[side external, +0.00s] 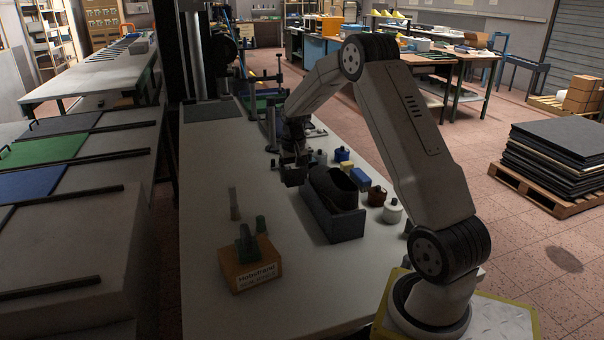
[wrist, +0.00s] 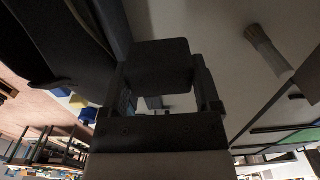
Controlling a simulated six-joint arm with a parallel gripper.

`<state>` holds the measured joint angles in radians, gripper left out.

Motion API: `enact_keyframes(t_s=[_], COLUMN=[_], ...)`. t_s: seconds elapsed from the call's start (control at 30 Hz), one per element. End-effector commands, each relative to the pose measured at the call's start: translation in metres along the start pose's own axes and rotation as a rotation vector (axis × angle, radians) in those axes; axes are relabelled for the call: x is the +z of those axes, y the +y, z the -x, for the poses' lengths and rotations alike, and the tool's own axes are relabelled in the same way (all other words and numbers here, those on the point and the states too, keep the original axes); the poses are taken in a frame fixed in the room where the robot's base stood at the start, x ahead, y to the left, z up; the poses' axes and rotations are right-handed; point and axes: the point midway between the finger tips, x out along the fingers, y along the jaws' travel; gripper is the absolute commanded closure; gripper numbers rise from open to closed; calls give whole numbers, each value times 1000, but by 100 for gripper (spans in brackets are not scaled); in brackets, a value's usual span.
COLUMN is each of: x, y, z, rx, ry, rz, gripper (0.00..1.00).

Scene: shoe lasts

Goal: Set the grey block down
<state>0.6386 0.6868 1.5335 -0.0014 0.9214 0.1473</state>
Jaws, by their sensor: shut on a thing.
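The grey block (side external: 292,177) is in my gripper (side external: 294,162), left of and behind the grey box with the black shoe-shaped piece in the side external view. In the wrist view the block (wrist: 160,62) sits between the two fingers of my gripper (wrist: 162,92), which are shut on it. The pale table top (side external: 205,280) is below. I cannot tell whether the block touches the table or hangs just above it.
The grey box (side external: 338,223) with the black piece (side external: 333,187) stands close by. Jars, including a white one (side external: 392,212), line the right.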

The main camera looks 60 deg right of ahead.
Motion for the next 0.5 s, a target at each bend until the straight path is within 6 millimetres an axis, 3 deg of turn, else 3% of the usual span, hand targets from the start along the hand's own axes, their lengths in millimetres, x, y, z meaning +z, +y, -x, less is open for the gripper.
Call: enact_keyframes(t_s=[0.5], x=[-52], y=[-14], z=[-25], rx=[0], ry=[0], rz=[0], gripper=[80])
